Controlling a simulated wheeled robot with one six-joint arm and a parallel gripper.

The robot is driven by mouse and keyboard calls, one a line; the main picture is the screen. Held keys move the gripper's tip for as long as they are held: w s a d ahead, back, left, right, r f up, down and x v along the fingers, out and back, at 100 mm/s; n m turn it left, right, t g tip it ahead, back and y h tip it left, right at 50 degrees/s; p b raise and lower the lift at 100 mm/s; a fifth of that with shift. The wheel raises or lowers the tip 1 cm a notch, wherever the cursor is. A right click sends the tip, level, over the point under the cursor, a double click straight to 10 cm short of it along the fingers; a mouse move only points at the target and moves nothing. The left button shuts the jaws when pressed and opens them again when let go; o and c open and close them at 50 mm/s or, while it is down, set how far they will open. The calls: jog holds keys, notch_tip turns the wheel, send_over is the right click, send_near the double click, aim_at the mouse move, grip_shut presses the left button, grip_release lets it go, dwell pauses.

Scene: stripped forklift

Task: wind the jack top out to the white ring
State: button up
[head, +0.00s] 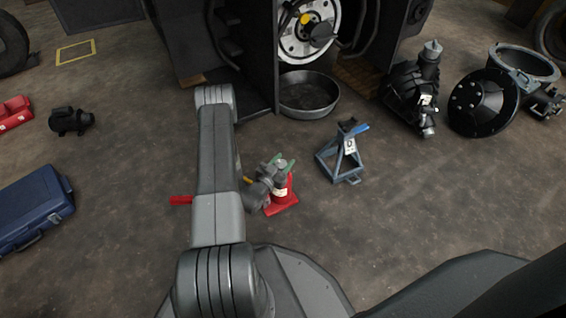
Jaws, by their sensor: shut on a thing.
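A small red bottle jack (282,202) stands upright on the floor in the head view, just right of my forearm. My gripper (281,167) is at the top of the jack, with greenish fingers around it. It is shut on the jack top, which is mostly hidden between the fingers. I cannot make out the white ring at this size. A pale label shows on the jack's body. A red handle piece (181,200) sticks out left of my arm; whether it joins the jack is hidden.
A blue-grey axle stand (341,160) stands close right of the jack. A metal drain pan (308,95) lies behind, under the forklift. A dark blue case (34,208) and a black motor (70,121) are at left. Black machine parts (484,103) stand at right. Floor at front right is clear.

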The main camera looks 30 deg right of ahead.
jog(key=n+t+y, duration=0.4)
jog(key=y, duration=0.1)
jog(key=n+t+y, duration=0.3)
jog(key=shift+w+a, duration=0.15)
jog(key=shift+a, duration=0.15)
jog(key=n+y, duration=0.2)
jog(key=y, duration=0.1)
jog(key=n+y, duration=0.2)
jog(key=y, duration=0.2)
jog(key=a+n+t+y, duration=0.1)
jog(key=n+y, duration=0.1)
jog(key=y, duration=0.1)
jog(key=shift+w+f+n, duration=0.1)
jog(key=shift+n, duration=0.2)
jog(key=n+g+y, duration=0.1)
jog(key=y, duration=0.1)
jog(key=n+y, duration=0.2)
jog(key=n+g+y, duration=0.1)
jog(key=y, duration=0.2)
jog(key=shift+a+n+g, duration=0.25)
jog(key=shift+n+g, duration=0.05)
jog(key=shift+s+a+n+g+y, duration=0.1)
jog(key=shift+a+n+g+y, duration=0.05)
jog(key=shift+n+g+y, duration=0.85)
jog(key=shift+s+a+n+g+y, duration=0.1)
jog(key=shift+a+n+g+y, duration=0.05)
jog(key=shift+n+g+y, duration=0.8)
jog(key=shift+y, duration=0.35)
jog(key=o, duration=0.9)
jog(key=shift+o, duration=0.5)
